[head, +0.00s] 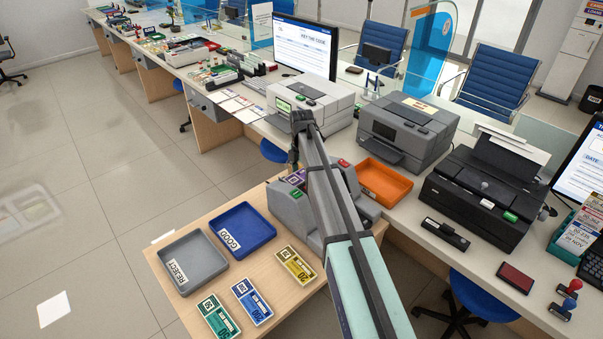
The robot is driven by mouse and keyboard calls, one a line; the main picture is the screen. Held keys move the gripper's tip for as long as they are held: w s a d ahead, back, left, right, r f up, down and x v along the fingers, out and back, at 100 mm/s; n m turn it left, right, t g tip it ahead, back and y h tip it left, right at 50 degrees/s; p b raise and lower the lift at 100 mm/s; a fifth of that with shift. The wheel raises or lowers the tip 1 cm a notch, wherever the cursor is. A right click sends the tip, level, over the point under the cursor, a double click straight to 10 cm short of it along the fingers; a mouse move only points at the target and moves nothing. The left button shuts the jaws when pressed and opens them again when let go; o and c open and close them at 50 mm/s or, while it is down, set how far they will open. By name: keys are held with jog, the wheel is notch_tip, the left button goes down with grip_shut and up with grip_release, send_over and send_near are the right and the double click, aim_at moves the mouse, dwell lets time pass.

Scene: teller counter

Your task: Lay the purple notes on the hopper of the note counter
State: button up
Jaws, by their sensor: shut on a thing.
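The purple notes (293,179) show as a small patch at the top of the grey note counter (290,208), just below my gripper (294,167). My gripper is shut on the purple notes. My arm crosses in front of the counter and hides much of it, including most of the hopper. I cannot tell whether the notes touch the hopper or are held just above it.
A grey REJECT tray (190,262), a blue GOOD tray (243,230) and yellow (296,264), blue (252,301) and green (218,317) note bundles lie on the wooden side table. An orange tray (384,179) and printers stand right of my arm.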

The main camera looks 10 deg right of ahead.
aim_at(301, 175)
jog(key=shift+f, duration=0.1)
jog(key=o, duration=1.2)
notch_tip(301, 175, up, 12)
jog(key=b, duration=0.2)
jog(key=shift+b, duration=0.35)
jog(key=shift+s, duration=0.1)
